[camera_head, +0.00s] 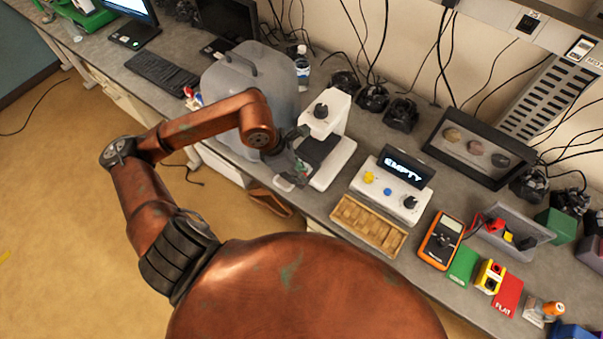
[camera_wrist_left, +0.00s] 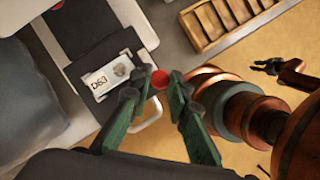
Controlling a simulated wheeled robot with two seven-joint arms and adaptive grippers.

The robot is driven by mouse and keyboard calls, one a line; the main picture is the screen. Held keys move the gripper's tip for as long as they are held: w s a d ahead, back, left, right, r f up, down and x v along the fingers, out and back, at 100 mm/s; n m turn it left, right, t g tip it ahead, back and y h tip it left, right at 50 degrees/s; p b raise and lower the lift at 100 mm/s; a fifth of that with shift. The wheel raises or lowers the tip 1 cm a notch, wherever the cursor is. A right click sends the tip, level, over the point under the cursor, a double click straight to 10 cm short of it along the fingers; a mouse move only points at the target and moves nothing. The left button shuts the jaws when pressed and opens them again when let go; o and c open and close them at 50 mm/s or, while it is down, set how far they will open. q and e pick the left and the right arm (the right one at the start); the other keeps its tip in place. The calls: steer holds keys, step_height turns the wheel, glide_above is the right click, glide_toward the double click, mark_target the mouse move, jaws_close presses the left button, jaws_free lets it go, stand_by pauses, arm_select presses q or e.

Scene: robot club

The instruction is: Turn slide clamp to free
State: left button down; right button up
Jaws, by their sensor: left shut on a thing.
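A white microscope-like device (camera_head: 334,163) with a dark knob on its head and a black stage stands on the bench in the head view. In the left wrist view its black stage (camera_wrist_left: 98,52) carries a pale slide (camera_wrist_left: 108,76) with dark lettering and a round grey spot. A red round knob (camera_wrist_left: 160,79) lies between the fingertips of my left gripper (camera_wrist_left: 157,86), at the stage's edge. My left gripper (camera_head: 298,168) is shut on it, beside the device's front. What joins the knob to the device is hidden. My right gripper (camera_wrist_left: 265,67) shows small and dark at the right.
A grey case (camera_head: 245,85) stands left of the device, with a water bottle (camera_head: 302,67) behind. Right of it are a control box (camera_head: 385,190) reading "EMPTY", a wooden compartment tray (camera_head: 367,224) and an orange multimeter (camera_head: 441,241). Floor lies in front.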

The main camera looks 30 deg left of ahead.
arm_select(q)
steer(key=c, duration=1.8)
jaws_free()
steer(key=v, duration=1.2)
steer(key=shift+d, duration=0.1)
